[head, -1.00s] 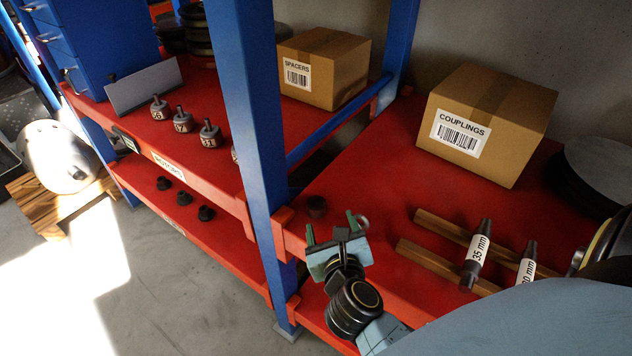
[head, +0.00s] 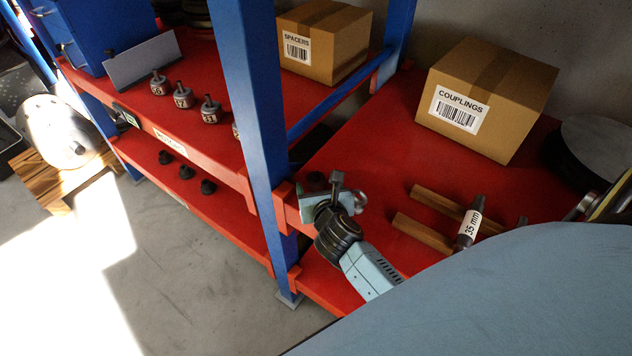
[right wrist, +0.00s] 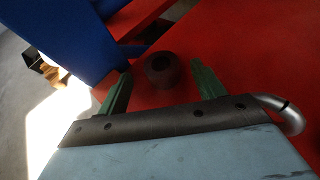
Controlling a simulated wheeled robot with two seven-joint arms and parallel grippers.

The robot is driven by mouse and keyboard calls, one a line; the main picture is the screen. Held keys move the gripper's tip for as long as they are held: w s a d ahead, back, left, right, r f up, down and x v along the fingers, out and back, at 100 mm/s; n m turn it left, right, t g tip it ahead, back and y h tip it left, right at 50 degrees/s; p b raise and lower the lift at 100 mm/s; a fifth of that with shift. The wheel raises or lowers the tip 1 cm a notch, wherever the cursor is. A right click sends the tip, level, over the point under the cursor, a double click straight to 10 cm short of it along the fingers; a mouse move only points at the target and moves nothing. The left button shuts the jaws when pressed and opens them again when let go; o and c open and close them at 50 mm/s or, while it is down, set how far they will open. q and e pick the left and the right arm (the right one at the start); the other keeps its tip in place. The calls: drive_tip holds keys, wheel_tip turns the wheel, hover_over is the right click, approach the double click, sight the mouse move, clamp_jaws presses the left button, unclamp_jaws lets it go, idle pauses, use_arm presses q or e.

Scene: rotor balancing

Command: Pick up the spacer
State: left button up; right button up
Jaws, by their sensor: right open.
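The spacer, a short dark ring with a hole in its top, stands on the red shelf near its left end. In the right wrist view the spacer (right wrist: 160,69) is just ahead of my open right gripper (right wrist: 164,72), between the lines of its two green fingers, with red shelf showing around it. In the head view the spacer (head: 315,179) is partly hidden behind my right gripper (head: 322,186). The gripper looks empty, and I see no contact with the spacer. My left gripper is not in view.
A blue upright post (head: 252,120) stands just left of the spacer. A couplings box (head: 487,98), wooden strips (head: 425,232) and a 35 mm shaft piece (head: 470,222) are to the right. A spacers box (head: 324,42) sits on the neighbouring shelf.

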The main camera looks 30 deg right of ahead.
sight(317, 181)
drive_tip(key=x, duration=0.4)
drive_tip(key=shift+w+d+f+b, duration=0.1)
drive_tip(key=shift+w+d+b, duration=0.05)
drive_tip(key=shift+b, duration=0.15)
drive_tip(key=shift+c, duration=0.5)
drive_tip(key=c, duration=1.2)
